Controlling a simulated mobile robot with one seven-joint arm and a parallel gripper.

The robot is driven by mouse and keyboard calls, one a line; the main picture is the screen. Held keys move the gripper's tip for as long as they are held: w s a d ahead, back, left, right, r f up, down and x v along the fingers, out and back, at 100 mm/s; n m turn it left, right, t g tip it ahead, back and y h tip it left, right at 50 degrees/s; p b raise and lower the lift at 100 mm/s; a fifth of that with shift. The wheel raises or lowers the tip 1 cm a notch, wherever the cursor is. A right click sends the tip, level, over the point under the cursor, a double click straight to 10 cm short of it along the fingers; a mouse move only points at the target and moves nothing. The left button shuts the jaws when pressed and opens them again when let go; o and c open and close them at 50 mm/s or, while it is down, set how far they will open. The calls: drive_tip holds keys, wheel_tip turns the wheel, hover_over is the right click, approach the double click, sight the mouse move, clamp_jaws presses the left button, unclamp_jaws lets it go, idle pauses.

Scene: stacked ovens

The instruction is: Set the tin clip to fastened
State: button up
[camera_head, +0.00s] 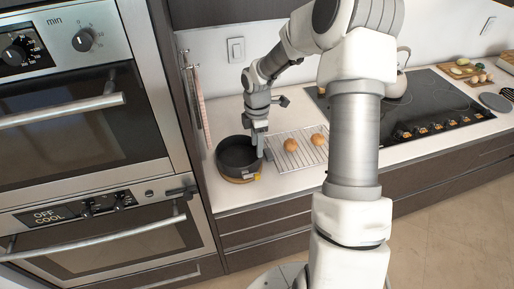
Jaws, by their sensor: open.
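A dark round tin (236,160) sits on the white counter beside the stacked ovens. A small yellow piece, which looks like the tin clip (257,176), shows low on its front right wall; I cannot tell whether it is fastened. My gripper (262,153) is open and points down at the tin's right side, close to the rim. Its fingertips are small in this view, and I cannot tell whether they touch the tin.
A wire rack (285,160) with round buns (291,145) lies just right of the tin. A dark cooktop (430,105) with a kettle (399,80) is further right. The ovens (75,110) and a tall panel close off the left. Counter in front of the tin is clear.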

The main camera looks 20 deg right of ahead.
drive_tip(key=shift+r, duration=1.95)
